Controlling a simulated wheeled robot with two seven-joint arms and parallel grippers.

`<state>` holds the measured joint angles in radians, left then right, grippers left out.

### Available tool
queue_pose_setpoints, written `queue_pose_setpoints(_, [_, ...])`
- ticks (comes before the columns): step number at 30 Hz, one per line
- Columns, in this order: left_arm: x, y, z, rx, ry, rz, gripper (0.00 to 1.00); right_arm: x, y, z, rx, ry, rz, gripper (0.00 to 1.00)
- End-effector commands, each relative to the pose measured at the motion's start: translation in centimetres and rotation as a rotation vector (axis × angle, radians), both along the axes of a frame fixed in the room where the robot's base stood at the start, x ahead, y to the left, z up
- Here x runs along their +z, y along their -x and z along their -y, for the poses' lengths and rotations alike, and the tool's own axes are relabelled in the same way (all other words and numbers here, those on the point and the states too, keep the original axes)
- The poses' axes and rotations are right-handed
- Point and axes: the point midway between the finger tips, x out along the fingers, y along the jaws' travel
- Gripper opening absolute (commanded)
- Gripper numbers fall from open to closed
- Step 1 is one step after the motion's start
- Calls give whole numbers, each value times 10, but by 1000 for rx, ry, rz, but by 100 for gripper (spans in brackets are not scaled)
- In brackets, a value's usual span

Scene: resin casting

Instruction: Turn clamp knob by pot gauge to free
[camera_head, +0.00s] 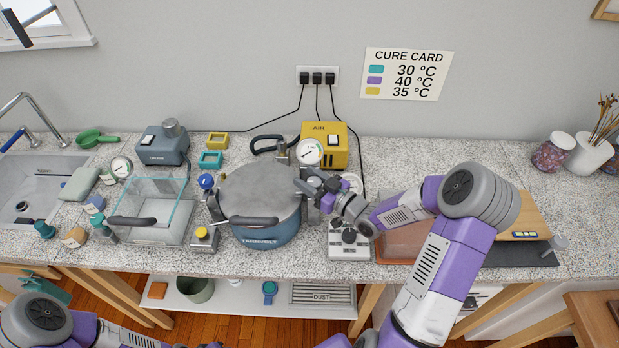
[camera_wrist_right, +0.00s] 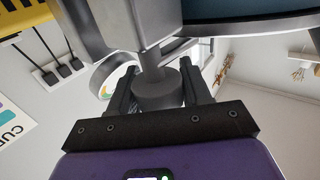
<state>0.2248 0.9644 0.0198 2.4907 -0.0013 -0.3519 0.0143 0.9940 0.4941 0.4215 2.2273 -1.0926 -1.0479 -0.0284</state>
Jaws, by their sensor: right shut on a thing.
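The blue pot (camera_head: 265,231) with its grey lid (camera_head: 258,190) stands on the counter, lid on. A white-faced gauge (camera_head: 309,152) stands at the pot's right rear; part of a round white dial (camera_wrist_right: 115,84) also shows in the right wrist view. My right gripper (camera_head: 304,181) is at the pot's right rim, just in front of the gauge. In the right wrist view its two fingers are shut on a grey cylindrical clamp knob (camera_wrist_right: 157,86) on a short stem. The gripper hides the knob in the head view. My left arm shows at the lower left; its gripper is not visible.
A clear chamber (camera_head: 150,200) stands left of the pot.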

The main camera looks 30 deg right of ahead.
Motion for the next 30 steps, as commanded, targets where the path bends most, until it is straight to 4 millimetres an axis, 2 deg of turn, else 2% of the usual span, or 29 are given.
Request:
queue_pose_setpoints(15, [20,0,0,0,0,0,43,0,3,-6,459,4,-2,18])
queue_pose_setpoints(30, [10,0,0,0,0,0,43,-3,11,-11,921,3,-1,18])
